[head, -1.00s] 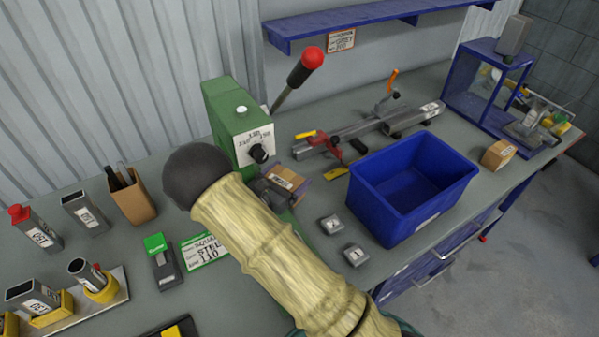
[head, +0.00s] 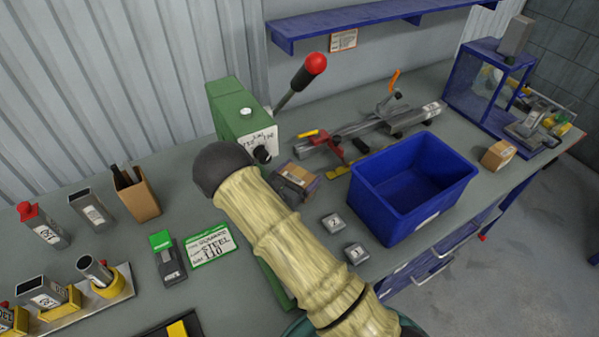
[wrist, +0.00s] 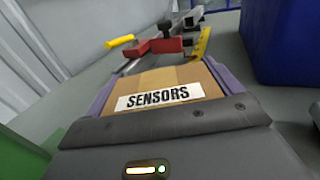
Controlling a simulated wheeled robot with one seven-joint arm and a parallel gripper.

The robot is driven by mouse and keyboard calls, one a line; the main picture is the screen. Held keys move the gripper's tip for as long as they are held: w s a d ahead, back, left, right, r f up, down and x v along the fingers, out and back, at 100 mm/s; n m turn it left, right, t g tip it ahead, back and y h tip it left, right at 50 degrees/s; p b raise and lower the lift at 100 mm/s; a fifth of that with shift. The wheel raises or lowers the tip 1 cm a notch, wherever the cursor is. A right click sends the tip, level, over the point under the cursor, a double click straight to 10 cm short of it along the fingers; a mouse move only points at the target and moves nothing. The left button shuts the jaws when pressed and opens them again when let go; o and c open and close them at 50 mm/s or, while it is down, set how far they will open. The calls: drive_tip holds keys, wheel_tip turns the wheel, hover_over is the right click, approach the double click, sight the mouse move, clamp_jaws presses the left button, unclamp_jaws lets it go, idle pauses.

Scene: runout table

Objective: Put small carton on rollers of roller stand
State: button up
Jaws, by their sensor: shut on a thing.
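The small carton (wrist: 160,79) is brown with a lighter tape band and a white label reading SENSORS. It sits between the purple fingers of my gripper (wrist: 158,74), which is shut on it. In the head view the carton (head: 298,174) shows just right of the green machine, partly hidden by my arm. It appears held above the bench, but its height is hard to judge. I cannot make out for certain which thing is the roller stand; a long grey rail assembly (head: 370,128) with a red clamp lies beyond the carton.
A blue bin (head: 382,207) stands right of my gripper, with two small grey blocks (head: 345,237) in front. The green machine (head: 232,108) with its red-knobbed lever stands close on the left. Another brown carton (head: 498,154) lies right of the bin. Tubes and holders fill the left bench.

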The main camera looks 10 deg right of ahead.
drive_tip(key=shift+d+f, duration=0.15)
drive_tip(key=shift+d, duration=0.1)
drive_tip(key=shift+s+f+b, duration=0.15)
drive_tip(key=shift+b, duration=0.2)
drive_tip(key=shift+s+a+f, duration=0.1)
drive_tip(key=shift+s+f, duration=0.1)
drive_tip(key=shift+f, duration=0.25)
drive_tip(key=o, duration=0.8)
drive_tip(key=shift+c, duration=0.2)
drive_tip(key=shift+w+r+p, duration=0.15)
drive_tip(key=shift+r+p, duration=0.25)
drive_tip(key=shift+r, duration=0.2)
drive_tip(key=b+v, duration=0.2)
drive_tip(key=v, duration=0.8)
drive_tip(key=shift+a+b, duration=0.3)
drive_tip(key=shift+a, duration=0.05)
drive_tip(key=shift+s+a+r, duration=0.2)
drive_tip(key=shift+s+a, duration=0.05)
drive_tip(key=shift+s, duration=0.3)
